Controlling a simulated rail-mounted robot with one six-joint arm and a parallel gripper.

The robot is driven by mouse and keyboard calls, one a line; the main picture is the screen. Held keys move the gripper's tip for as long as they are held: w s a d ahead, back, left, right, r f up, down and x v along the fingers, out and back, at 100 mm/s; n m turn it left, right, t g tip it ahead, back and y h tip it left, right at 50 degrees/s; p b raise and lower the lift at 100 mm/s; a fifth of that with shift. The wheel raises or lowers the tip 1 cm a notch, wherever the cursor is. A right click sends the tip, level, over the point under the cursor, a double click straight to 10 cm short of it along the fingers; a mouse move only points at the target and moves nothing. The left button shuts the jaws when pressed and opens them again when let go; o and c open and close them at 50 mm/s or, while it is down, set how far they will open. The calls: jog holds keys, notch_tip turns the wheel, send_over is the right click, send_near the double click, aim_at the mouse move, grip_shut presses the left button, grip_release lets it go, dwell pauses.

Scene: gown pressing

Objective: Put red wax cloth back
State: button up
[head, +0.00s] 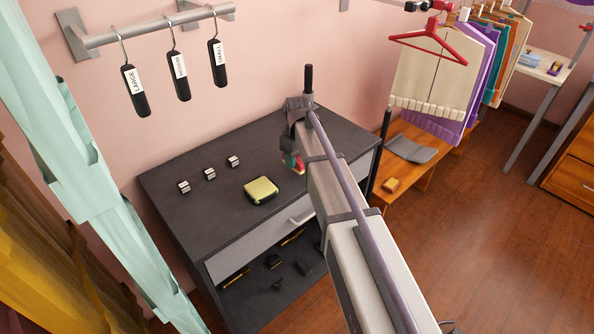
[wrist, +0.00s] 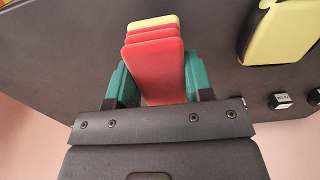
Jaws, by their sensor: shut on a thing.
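The red wax cloth (wrist: 155,70) is a folded red pad with stacked layers and a pale yellow edge at its far end. My gripper (wrist: 158,88) has teal fingers closed on both sides of it. In the head view my gripper (head: 292,160) is over the back right part of the dark cabinet top, and a small red bit of the cloth (head: 299,163) shows beside the teal finger. My arm hides most of it there. I cannot tell whether the cloth touches the top.
A yellow-topped dark case (head: 261,190) lies on the dark cabinet (head: 215,225), left of my gripper. Several small labelled blocks (head: 209,174) stand in a row behind it. A dark post (head: 309,79) rises at the back. A wooden bench (head: 425,160) is to the right.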

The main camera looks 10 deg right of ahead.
notch_tip(320, 180, down, 3)
jog(key=shift+f+b, duration=0.1)
jog(key=shift+b, duration=0.8)
jog(key=shift+r, duration=0.3)
jog(key=shift+f, duration=0.15)
jog(key=o, duration=0.5)
jog(key=shift+f, duration=0.1)
jog(key=o, duration=0.5)
